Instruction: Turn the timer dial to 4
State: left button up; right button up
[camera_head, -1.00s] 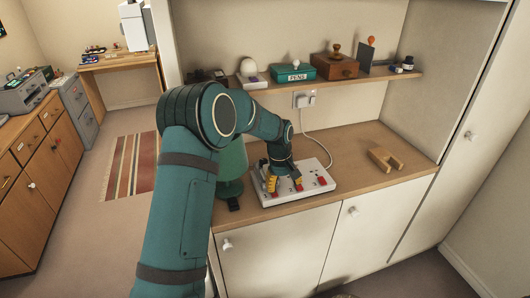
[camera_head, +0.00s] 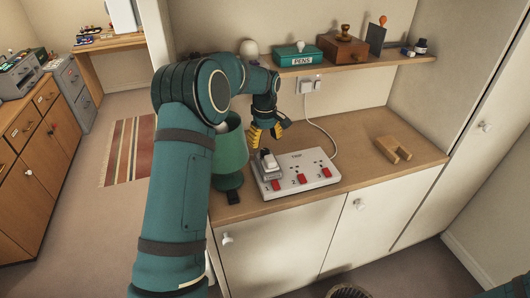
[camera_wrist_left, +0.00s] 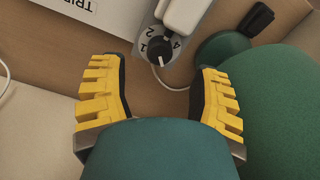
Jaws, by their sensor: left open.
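The timer is a grey plate at the left end of the white power strip (camera_head: 322,180). Its black dial (camera_wrist_left: 159,50) shows in the left wrist view, with printed numbers around it, 1, 2 and 4 among them. I cannot read for certain where its pointer stands. A white plug (camera_wrist_left: 184,12) sits right beside the dial; it also shows in the head view (camera_head: 269,161). My left gripper (camera_head: 267,132) is open and empty, above and behind the timer end of the strip. In the left wrist view its yellow fingers (camera_wrist_left: 160,70) are apart, with the dial beyond the gap. My right gripper is out of view.
A green lamp (camera_head: 230,150) stands close left of the strip. A wooden block (camera_head: 393,149) lies at the right of the counter (camera_head: 350,132). A shelf (camera_head: 360,63) with a green pens box (camera_head: 298,57) hangs above. A white cord runs to the wall socket.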

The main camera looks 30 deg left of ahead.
aim_at(265, 150)
pick_arm(q)
jog(key=shift+f, duration=2.6)
grip_shut()
